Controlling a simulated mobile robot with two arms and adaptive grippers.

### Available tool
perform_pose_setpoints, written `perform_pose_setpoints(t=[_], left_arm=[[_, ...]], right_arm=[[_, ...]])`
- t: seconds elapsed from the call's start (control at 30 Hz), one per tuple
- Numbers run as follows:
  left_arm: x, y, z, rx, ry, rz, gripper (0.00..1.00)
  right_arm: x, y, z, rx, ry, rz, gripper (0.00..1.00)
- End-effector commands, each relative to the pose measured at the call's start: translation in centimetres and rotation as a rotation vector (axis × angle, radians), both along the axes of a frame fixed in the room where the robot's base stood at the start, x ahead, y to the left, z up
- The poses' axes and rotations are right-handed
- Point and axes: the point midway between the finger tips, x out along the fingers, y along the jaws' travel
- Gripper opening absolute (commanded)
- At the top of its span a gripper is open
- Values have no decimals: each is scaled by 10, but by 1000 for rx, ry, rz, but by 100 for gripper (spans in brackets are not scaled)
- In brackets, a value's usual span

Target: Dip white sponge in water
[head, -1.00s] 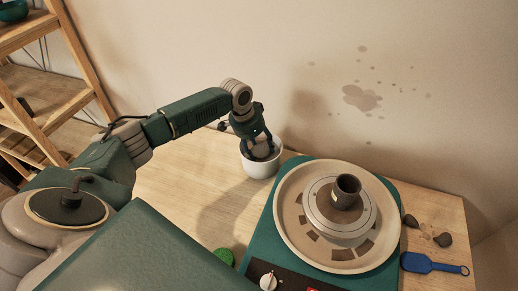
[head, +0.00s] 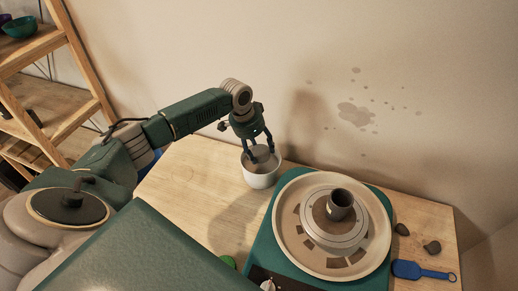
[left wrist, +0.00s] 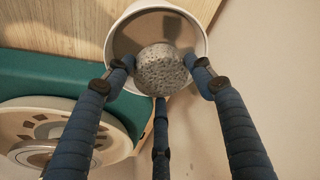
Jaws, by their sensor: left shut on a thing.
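A round, pitted pale-grey sponge (head: 262,154) is held between the fingers of my left gripper (head: 258,151). The sponge also shows large in the left wrist view (left wrist: 163,70). My left gripper points down with its fingertips around the sponge. A white bowl (head: 261,180) stands on the table directly below, and the sponge is at or just above its opening. The bowl's rim (left wrist: 203,42) surrounds much of the sponge in the left wrist view. Whether the sponge touches water I cannot tell. My right gripper is not in view.
A green pottery wheel (head: 262,235) with a cream tray (head: 289,245) and a small dark pot (head: 340,203) stands right of the bowl. The wall is close behind.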

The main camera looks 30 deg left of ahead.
Motion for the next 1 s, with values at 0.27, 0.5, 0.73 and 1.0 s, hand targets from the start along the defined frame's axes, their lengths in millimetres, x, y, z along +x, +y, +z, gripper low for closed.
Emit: perform_pose_setpoints(t=[0.27,0.5,0.73,1.0], left_arm=[[0,0,23,0,0,0,42],[0,0,41,0,0,0,42],[0,0,45,0,0,-1,42],[-1,-7,43,-1,-1,-13,42]], right_arm=[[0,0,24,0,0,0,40],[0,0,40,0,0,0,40],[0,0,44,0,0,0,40],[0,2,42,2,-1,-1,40]])
